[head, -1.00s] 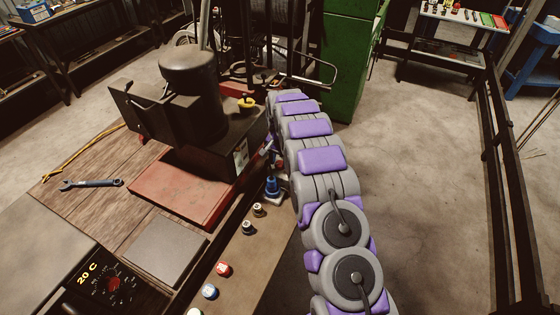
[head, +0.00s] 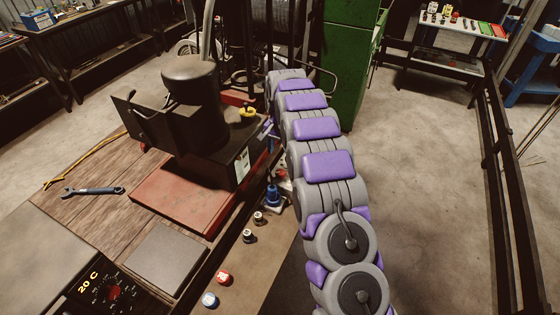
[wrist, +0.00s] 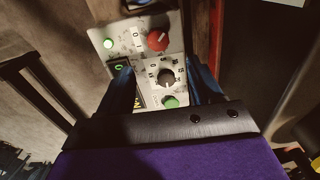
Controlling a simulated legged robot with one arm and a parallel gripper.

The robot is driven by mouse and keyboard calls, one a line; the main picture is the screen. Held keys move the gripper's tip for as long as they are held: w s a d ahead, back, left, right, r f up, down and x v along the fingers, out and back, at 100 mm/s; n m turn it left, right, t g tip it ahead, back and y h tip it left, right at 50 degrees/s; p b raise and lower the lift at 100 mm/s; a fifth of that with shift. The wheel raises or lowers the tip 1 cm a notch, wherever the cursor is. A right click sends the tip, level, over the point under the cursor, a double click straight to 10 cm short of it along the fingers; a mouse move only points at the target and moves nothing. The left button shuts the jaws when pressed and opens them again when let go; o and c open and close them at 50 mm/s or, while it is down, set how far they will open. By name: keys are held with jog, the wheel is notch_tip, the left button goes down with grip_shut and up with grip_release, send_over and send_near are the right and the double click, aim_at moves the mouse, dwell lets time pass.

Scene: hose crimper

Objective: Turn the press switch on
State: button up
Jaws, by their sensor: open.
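A light grey control panel (wrist: 145,30) is in the wrist view. I cannot tell which one is the press switch. My gripper (wrist: 163,73) is open, one dark finger on each side of the dial. The left finger covers part of the panel near the dark switch. I cannot tell if either finger touches. In the head view my gripper is not clearly seen.
A dark press machine (head: 190,85) on a red base (head: 180,197) stands on the wooden bench left of my arm. A wrench (head: 92,190), a grey plate (head: 165,255) and several small caps lie nearby. A green cabinet (head: 350,60) is behind. Floor to the right is clear.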

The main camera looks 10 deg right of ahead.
notch_tip(320, 180, up, 7)
dwell(0.3)
dwell(0.4)
jog(key=s+r+n+g+b, duration=0.15)
jog(key=s+r, duration=0.25)
jog(key=s, duration=0.9)
jog(key=s+r+n+t+b, duration=0.1)
jog(key=s+r+n, duration=0.3)
jog(key=s, duration=0.9)
jog(key=s+f+n+b, duration=0.1)
jog(key=s+f, duration=0.1)
jog(key=s, duration=1.1)
jog(key=s+f+n+g+b, duration=0.1)
jog(key=s+f, duration=0.2)
jog(key=s, duration=1.1)
jog(key=shift+f+b, duration=0.2)
jog(key=shift+b, duration=0.15)
